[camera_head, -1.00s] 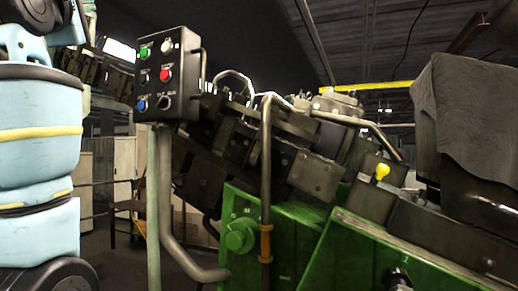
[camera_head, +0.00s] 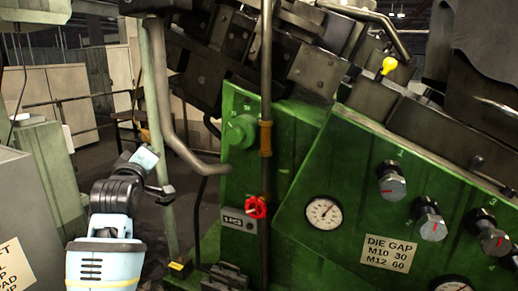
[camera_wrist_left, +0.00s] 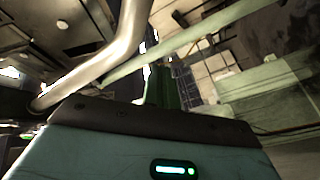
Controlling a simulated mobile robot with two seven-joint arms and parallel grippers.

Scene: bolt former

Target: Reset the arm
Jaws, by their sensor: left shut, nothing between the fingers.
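My left arm (camera_head: 105,255) rises from the bottom left of the head view, bent at a black joint. Its left gripper (camera_head: 164,190) looks small and dark, in front of the grey post and bent pipe. It is shut and empty, and seems apart from the green machine (camera_head: 232,190). In the left wrist view my own blue-grey wrist housing with a lit green bar fills the bottom, and the fingertips are not clear. My right gripper is in neither view.
A bent grey pipe (camera_head: 168,110) and a pale post (camera_head: 157,100) stand close by my left gripper. A grey cabinet (camera_head: 32,220) stands at left.

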